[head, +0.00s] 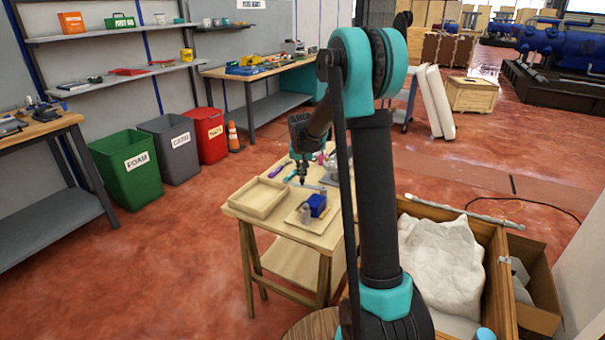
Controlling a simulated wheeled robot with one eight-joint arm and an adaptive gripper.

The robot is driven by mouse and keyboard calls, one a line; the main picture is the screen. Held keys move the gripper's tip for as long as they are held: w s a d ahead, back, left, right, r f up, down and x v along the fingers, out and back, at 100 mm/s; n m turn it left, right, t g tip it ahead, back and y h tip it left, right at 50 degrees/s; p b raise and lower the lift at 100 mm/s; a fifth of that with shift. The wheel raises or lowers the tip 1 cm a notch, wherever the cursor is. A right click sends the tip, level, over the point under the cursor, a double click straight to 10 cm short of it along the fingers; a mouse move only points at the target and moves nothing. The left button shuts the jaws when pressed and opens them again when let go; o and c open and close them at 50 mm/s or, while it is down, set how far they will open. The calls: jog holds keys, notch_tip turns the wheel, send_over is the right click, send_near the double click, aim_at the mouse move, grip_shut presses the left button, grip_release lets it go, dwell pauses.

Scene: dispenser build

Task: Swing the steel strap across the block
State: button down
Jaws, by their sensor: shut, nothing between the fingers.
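A blue block (317,204) sits on a light wooden board (296,218) near the front of the small wooden table (242,209). Small grey metal pieces (306,212) show beside the block. I cannot tell whether one of them is the steel strap, or how it lies. My gripper (302,180) points down over the table, behind and a little left of the block, apart from it. Its fingers look shut and empty. My own arm hides the right part of the table.
An empty-looking shallow wooden tray (258,198) lies left of the board. A purple item (279,169) and a teal item (289,178) lie behind it. A wooden crate (488,236) with a white bag (440,262) stands right of my arm. Open red floor lies left of the table.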

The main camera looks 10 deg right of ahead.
aim_at(299, 186)
jog(key=shift+s+a, duration=0.1)
jog(key=shift+s, duration=0.05)
jog(key=shift+s+a+n+y, duration=0.25)
jog(key=shift+s+n+y, duration=0.15)
jog(key=shift+s+n, duration=0.45)
jog(key=n, duration=0.1)
jog(key=s+n, duration=0.1)
jog(key=n, duration=0.1)
jog(key=shift+s+a+y, duration=0.2)
jog(key=shift+s+y, duration=0.1)
jog(key=shift+y, duration=0.1)
jog(key=s+n, duration=0.1)
jog(key=n, duration=0.1)
jog(key=s+n+g+y, duration=0.1)
jog(key=s+n, duration=0.1)
jog(key=s+d+n+y, duration=0.1)
jog(key=s+n, duration=0.1)
jog(key=n, duration=0.1)
jog(key=shift+s, duration=0.2)
jog(key=shift+s+d, duration=0.75)
jog(key=shift+s, duration=0.2)
